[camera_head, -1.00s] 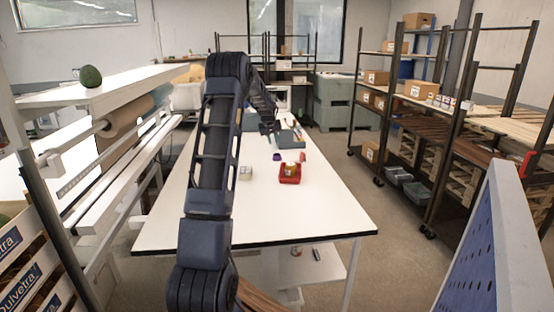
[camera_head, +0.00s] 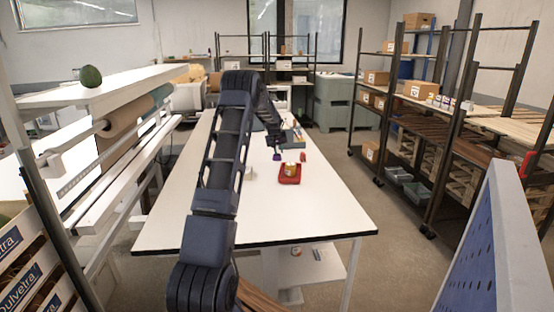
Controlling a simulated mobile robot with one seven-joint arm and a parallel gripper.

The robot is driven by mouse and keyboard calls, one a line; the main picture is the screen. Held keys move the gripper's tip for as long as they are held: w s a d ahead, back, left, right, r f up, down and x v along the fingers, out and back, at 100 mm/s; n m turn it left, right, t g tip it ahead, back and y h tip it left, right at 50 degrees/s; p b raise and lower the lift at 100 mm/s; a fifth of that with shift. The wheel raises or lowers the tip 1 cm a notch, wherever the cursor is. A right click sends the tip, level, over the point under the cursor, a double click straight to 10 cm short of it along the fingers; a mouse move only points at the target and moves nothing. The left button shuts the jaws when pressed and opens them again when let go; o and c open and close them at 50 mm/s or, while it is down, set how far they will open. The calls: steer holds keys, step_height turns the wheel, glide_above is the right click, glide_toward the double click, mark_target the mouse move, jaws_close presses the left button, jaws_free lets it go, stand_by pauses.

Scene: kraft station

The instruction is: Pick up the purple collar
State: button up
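The purple collar (camera_head: 276,157) is a small purple shape on the white table (camera_head: 315,214), beyond and left of the red tray. My dark arm reaches forward over the table from the near edge. My gripper (camera_head: 277,149) is at the arm's far end, pointing down just above or at the collar in the picture. It is small and dark here, so I cannot tell whether its fingers are open or shut, or whether they touch the collar.
A red tray (camera_head: 284,180) with a yellow-brown item (camera_head: 291,169) stands nearer on the table. A grey-green bin (camera_head: 295,136) sits behind. The table's right front is clear. A shelf with a dark green round item (camera_head: 91,76) is at left; racks stand at right.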

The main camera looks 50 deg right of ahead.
steer(key=shift+x, duration=1.5)
steer(key=shift+d, duration=0.1)
jaws_close()
